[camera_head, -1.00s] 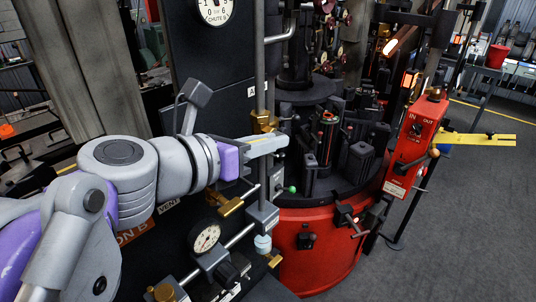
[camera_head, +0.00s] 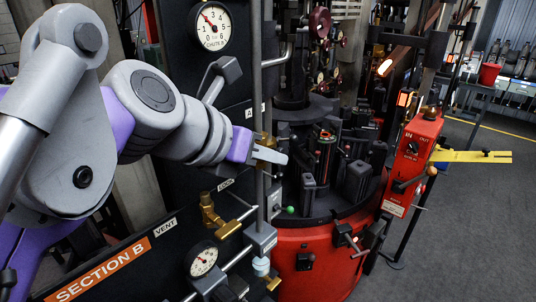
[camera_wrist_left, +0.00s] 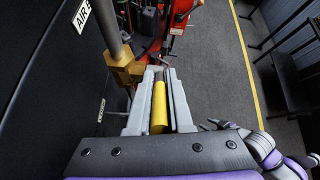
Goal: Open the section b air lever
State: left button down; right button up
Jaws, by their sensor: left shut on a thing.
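The section B air lever shows in the left wrist view as a yellow handle (camera_wrist_left: 159,108). It lies between the two pale fingers of my left gripper (camera_wrist_left: 160,100), which is shut on it. The handle's far end is near a brass valve body (camera_wrist_left: 124,66) on a vertical pipe, beside a white "AIR B" label (camera_wrist_left: 82,15). In the head view my left gripper (camera_head: 268,154) reaches right, in front of the pipe, and hides the handle and most of the valve.
A black panel carries a "SECTION B" sign (camera_head: 98,269), a lower brass valve (camera_head: 213,217) and a gauge (camera_head: 203,260). A chute gauge (camera_head: 209,27) is above. A red round machine base (camera_head: 315,265) and a red control box (camera_head: 413,150) stand to the right. Grey floor is open beyond.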

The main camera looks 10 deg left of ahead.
pick_arm(q)
jog(key=c, duration=0.8)
grip_release()
jog(key=shift+c, duration=0.2)
jog(key=v, duration=1)
jog(key=shift+s+a+r+p, duration=0.2)
jog(key=shift+s+r+p, duration=0.05)
jog(key=shift+p, duration=0.05)
jog(key=shift+c, duration=0.2)
